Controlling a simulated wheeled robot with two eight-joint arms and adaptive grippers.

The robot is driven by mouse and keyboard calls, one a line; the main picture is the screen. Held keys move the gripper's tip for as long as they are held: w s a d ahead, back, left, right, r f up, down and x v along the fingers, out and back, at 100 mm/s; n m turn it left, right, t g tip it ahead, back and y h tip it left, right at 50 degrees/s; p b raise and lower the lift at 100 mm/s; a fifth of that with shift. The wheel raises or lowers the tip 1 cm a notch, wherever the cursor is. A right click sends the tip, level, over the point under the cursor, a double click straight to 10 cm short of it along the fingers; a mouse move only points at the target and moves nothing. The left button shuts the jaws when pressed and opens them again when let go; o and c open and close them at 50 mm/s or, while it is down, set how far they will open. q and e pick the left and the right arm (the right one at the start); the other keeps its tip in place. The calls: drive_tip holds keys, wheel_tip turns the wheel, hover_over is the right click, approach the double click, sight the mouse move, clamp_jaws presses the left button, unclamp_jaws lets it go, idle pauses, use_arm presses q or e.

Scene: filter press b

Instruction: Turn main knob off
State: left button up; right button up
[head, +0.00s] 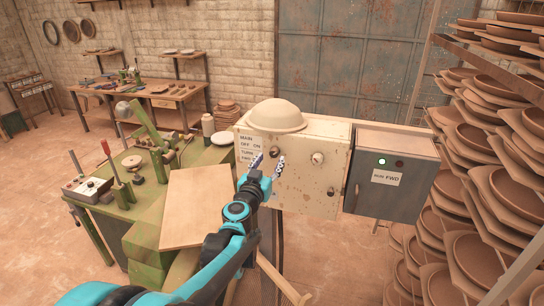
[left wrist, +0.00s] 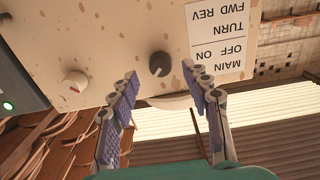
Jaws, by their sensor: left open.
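A dark round knob (head: 275,152) is on the front of the cream control box (head: 307,185), beside a white label (head: 249,147) reading MAIN OFF ON, TURN FWD REV. My left gripper (head: 268,160) is open and empty in front of this knob, its fingers pointing at the panel. In the upside-down left wrist view the dark knob (left wrist: 159,64) appears between and just beyond the fingertips; contact cannot be told. A pale knob (head: 317,158) sits to its right; it also shows in the wrist view (left wrist: 75,82) with a red mark. My right gripper is out of view.
A cream dome (head: 275,116) sits on top of the box. A grey box (head: 390,185) with a lit green lamp (head: 382,161) adjoins it on the right. A rack of brown dishes (head: 490,150) fills the right side. A green machine (head: 150,200) and wooden board (head: 195,207) are left.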

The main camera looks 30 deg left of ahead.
sight(273, 155)
use_arm(q)
drive_tip(key=x, duration=0.3)
drive_tip(key=shift+w+a+f, duration=0.1)
drive_tip(key=shift+w, duration=0.05)
clamp_jaws()
